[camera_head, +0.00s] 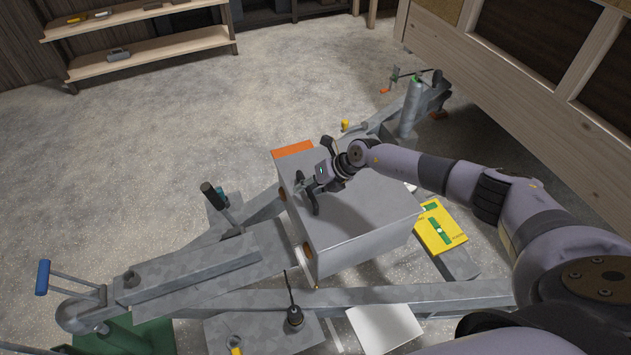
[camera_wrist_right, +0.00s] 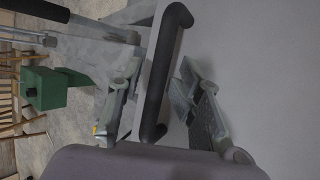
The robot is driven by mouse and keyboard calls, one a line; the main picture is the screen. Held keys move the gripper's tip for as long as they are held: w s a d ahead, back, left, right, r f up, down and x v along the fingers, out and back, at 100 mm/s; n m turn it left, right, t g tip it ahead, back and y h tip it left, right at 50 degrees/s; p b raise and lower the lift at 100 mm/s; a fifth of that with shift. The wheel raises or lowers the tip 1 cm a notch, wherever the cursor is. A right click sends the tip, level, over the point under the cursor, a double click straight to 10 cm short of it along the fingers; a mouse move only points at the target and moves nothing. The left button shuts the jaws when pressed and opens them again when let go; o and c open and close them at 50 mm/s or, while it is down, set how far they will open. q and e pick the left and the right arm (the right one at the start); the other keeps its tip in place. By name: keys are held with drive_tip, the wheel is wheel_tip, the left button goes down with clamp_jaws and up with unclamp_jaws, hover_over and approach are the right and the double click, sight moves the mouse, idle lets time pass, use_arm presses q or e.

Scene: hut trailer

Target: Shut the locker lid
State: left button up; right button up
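The locker is a grey metal box on the trailer frame in the middle of the head view. Its flat grey lid (camera_head: 365,205) lies over the top and looks level; I cannot tell whether a thin gap is left under it. A black bar handle (camera_wrist_right: 165,70) stands on the lid near its left edge. My right gripper (camera_head: 308,193) is over this handle. In the right wrist view its two fingers (camera_wrist_right: 158,98) are apart, one on each side of the handle, with space visible between. My left gripper is not in view.
Grey trailer beams (camera_head: 190,270) run around the locker. A jack (camera_head: 410,105) rises at the back right. A wooden shelf (camera_head: 150,50) stands far left; the floor between is clear.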

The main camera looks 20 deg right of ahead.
drive_tip(key=v, duration=1.1)
drive_tip(key=shift+r, duration=0.25)
drive_tip(key=shift+s+d, duration=0.15)
